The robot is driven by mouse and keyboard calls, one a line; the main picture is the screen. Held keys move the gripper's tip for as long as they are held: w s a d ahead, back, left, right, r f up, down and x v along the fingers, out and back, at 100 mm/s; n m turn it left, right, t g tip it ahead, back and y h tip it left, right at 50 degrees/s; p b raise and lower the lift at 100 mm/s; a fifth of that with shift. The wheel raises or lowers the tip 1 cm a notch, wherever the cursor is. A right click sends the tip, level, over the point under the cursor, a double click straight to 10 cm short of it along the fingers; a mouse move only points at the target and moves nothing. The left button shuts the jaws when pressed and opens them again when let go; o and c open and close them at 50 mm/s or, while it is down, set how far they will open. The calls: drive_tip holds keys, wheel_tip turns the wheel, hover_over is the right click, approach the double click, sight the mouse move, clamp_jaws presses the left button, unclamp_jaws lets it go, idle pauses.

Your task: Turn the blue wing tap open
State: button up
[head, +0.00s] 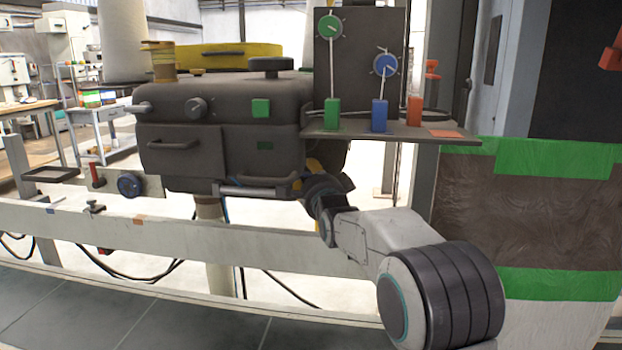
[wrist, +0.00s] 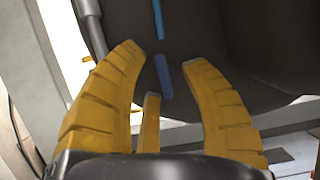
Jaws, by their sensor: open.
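In the wrist view a small dark blue bar (wrist: 164,76), which looks like the wing tap, sits on a dark rounded surface. It lies between the tips of my gripper's yellow fingers (wrist: 162,58). The fingers are spread on either side of it, with gaps showing, and a third finger shows below it. My gripper is open and holds nothing. In the head view my gripper (head: 314,166) is mostly hidden behind my own arm, at the lower right of the dark machine body (head: 190,150). I cannot make out the tap there.
A shelf (head: 400,131) above my gripper carries green (head: 332,114), blue (head: 379,115) and red (head: 414,111) blocks. Green (head: 330,27) and blue (head: 385,65) dials are on the panel behind. A pale rail (head: 180,238) crosses below.

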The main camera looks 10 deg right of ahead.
drive_tip(key=shift+o, duration=0.3)
clamp_jaws()
drive_tip(key=shift+d+n+g, duration=0.1)
drive_tip(key=shift+n+g, duration=0.5)
drive_tip(key=shift+n, duration=0.8)
